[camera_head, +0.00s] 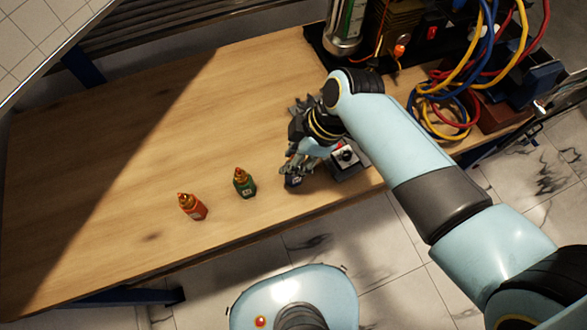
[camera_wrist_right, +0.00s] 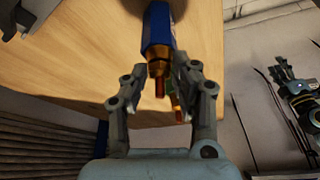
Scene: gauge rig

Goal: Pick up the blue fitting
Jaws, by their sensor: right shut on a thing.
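The blue fitting (camera_wrist_right: 157,32) has a blue body and a brass tip. In the right wrist view it lies between the fingers of my right gripper (camera_wrist_right: 160,88), which is shut on it. In the head view my right gripper (camera_head: 297,168) reaches down at the table's front edge and hides most of the blue fitting (camera_head: 293,181); only its dark lower part shows. I cannot tell whether it still touches the table.
A green fitting (camera_head: 244,184) and an orange-red fitting (camera_head: 193,207) stand upright to the left on the wooden table (camera_head: 130,150). A grey box (camera_head: 347,158) stands just right of the gripper. Cables (camera_head: 452,95) and a rig fill the back right. The table's left half is clear.

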